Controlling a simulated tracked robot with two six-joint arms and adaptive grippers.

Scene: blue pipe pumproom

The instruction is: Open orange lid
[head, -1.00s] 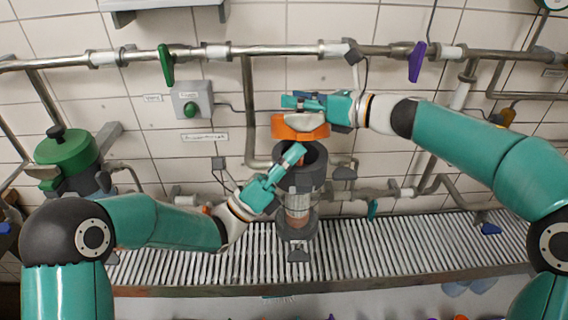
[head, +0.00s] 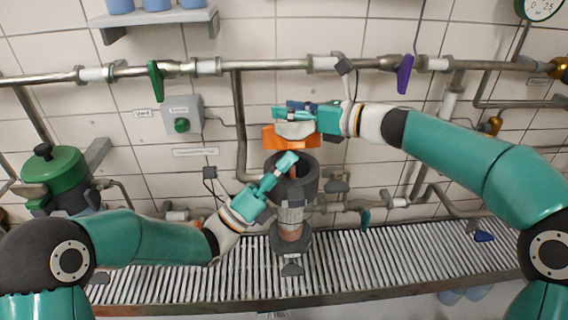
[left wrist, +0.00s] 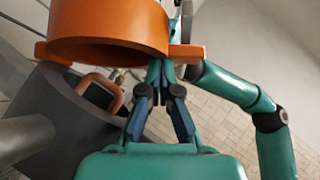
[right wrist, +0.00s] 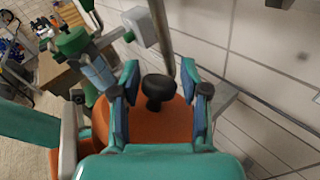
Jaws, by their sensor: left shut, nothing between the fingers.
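The orange lid (head: 290,138) is above the back of the dark grey canister (head: 297,184), whose mouth is partly uncovered. In the left wrist view, the lid (left wrist: 110,35) shows its hollow underside, with a gap to the canister rim. My right gripper (head: 284,112) is over the lid. In the right wrist view, its fingers (right wrist: 158,80) are apart on either side of the lid's black knob (right wrist: 157,92), apparently without gripping it. My left gripper (head: 290,160) is shut and empty at the canister mouth, its tips close under the lid's edge; contact is unclear.
An orange loop (left wrist: 100,88) shows in the canister mouth. Pipes with green (head: 155,82) and purple (head: 404,74) handles run along the tiled wall behind. A green-lidded pot (head: 55,172) stands left. A slatted grate (head: 400,258) lies below.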

